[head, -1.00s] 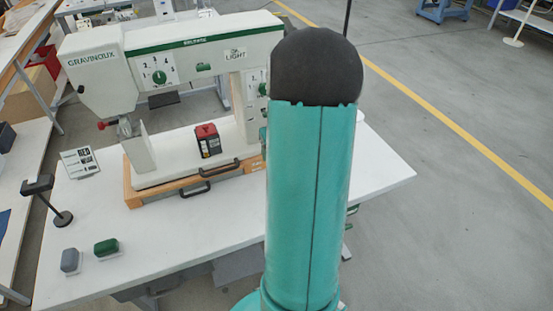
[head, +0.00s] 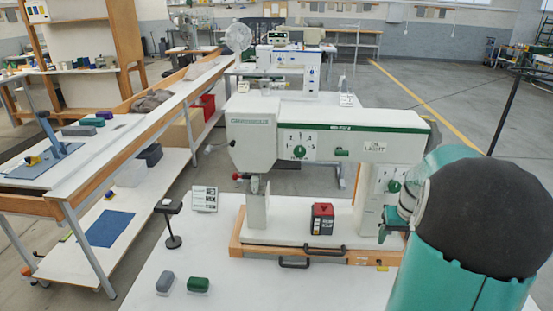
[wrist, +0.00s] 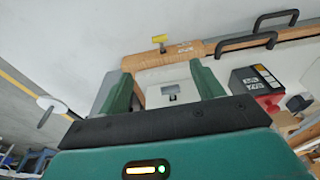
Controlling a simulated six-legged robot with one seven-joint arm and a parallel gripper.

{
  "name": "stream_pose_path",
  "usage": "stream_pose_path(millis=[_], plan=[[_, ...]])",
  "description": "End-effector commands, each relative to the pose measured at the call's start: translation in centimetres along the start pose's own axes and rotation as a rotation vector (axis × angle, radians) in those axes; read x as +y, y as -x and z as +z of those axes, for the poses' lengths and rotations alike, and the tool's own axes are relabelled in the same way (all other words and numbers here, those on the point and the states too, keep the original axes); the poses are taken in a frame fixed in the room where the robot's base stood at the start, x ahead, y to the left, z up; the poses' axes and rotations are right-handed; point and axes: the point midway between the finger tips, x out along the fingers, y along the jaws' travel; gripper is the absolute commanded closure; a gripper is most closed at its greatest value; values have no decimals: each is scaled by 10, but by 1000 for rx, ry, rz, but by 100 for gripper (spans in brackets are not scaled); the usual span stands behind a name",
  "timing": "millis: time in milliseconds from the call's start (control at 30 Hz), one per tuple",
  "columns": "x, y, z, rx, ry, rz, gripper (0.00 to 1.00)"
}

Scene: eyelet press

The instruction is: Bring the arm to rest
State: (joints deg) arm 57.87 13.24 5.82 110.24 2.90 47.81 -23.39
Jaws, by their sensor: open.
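My gripper (wrist: 160,88) shows in the wrist view with its two green fingers spread apart and nothing between them. Beyond the fingers lie the wooden base edge (wrist: 166,58) of the press and the white table top. The white and green eyelet press (head: 322,143) stands on the table to the left of my arm. Part of its right side is hidden behind my arm.
A red and black box (head: 322,219) stands on the press base, above black handles (head: 294,264). The table's front left is otherwise clear.

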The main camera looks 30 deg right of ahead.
Motion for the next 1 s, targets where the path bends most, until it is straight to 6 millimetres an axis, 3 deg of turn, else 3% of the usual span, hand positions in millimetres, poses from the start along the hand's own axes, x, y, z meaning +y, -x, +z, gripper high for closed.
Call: stream_pose_path(millis=[133, 233, 467, 700, 900, 1000], plan=[[-3, 1, 0, 2, 4, 0, 34], [-22, 12, 0, 12, 28, 4, 34], [-124, 66, 18, 79, 151, 13, 34], [-223, 116, 76, 168, 285, -14, 34], [-279, 145, 141, 243, 390, -68, 34], [-297, 153, 174, 275, 439, -104, 34]])
